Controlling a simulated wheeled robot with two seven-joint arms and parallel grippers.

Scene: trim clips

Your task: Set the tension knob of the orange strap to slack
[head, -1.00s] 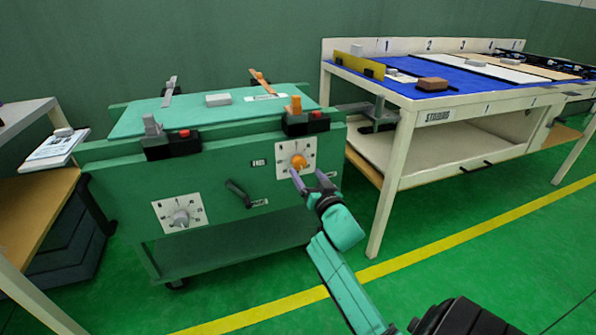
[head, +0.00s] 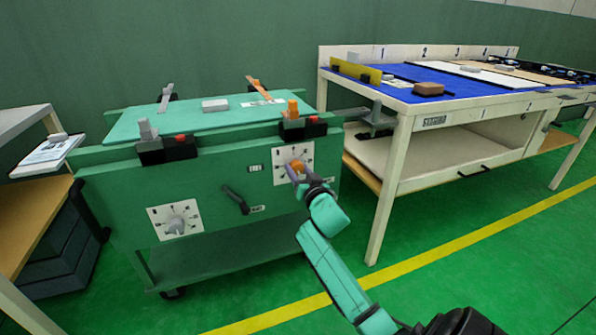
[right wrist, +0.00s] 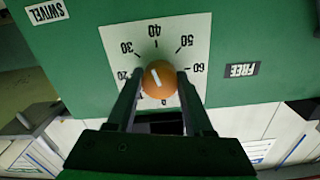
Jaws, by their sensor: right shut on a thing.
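The orange tension knob (head: 296,166) sits on a white dial plate (head: 306,151) on the front of the green cart. My right gripper (head: 299,172) is shut on this knob, with a finger on either side. In the right wrist view the orange knob (right wrist: 160,79) shows between the fingertips (right wrist: 160,76). Its white line slants towards the upper left, roughly between the 30 and 40 marks there. The orange strap (head: 259,88) lies on the cart top behind its orange-topped buckle (head: 292,108). My left gripper is not in view.
A grey knob (head: 175,226) on a second dial is at the cart's left. A cream workbench (head: 395,180) stands to the right. The green floor in front is clear.

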